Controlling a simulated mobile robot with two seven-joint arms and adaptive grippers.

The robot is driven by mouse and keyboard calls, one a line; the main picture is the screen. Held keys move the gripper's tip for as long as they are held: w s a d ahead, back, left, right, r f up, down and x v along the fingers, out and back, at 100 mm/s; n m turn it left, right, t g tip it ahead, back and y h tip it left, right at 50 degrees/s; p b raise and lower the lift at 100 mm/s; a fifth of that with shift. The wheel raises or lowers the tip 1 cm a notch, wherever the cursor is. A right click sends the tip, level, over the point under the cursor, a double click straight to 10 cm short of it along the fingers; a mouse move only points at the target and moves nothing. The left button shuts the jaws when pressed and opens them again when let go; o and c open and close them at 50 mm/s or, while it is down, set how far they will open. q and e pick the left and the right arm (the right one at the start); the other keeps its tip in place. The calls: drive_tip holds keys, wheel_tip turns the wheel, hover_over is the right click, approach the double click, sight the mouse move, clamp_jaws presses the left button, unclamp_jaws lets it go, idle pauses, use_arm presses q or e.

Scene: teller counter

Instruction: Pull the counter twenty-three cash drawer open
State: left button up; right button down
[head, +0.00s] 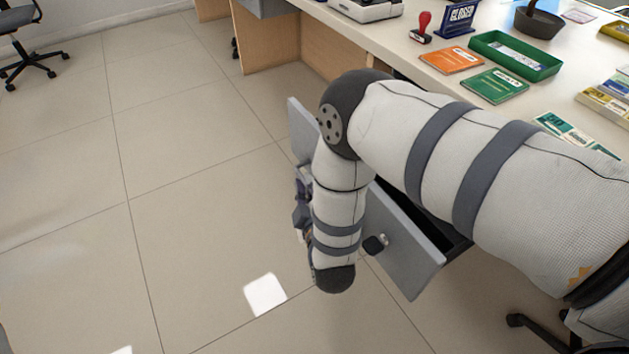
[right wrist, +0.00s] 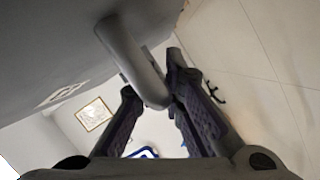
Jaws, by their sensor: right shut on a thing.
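The cash drawer (head: 408,262) under the counter has a grey front panel. It stands pulled out from the counter, with a dark gap showing behind the panel. My right arm crosses in front and hides much of it. My right gripper (head: 302,208) is at the left part of the panel, partly hidden by my arm. In the right wrist view, the grey bar handle (right wrist: 132,58) runs between the fingers of my right gripper (right wrist: 158,95), which is shut on it. My left gripper is not in view.
A small dark knob-like piece (head: 376,244) sticks out from the drawer front. The counter top (head: 398,50) holds a green tray (head: 514,56), a red-handled stamp (head: 422,28) and booklets. A wheeled chair base is at the lower right.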

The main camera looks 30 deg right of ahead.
drive_tip(key=c, duration=1.7)
unclamp_jaws()
drive_tip(key=v, duration=1.2)
drive_tip(key=shift+s, duration=0.1)
drive_tip(key=shift+s+f, duration=0.1)
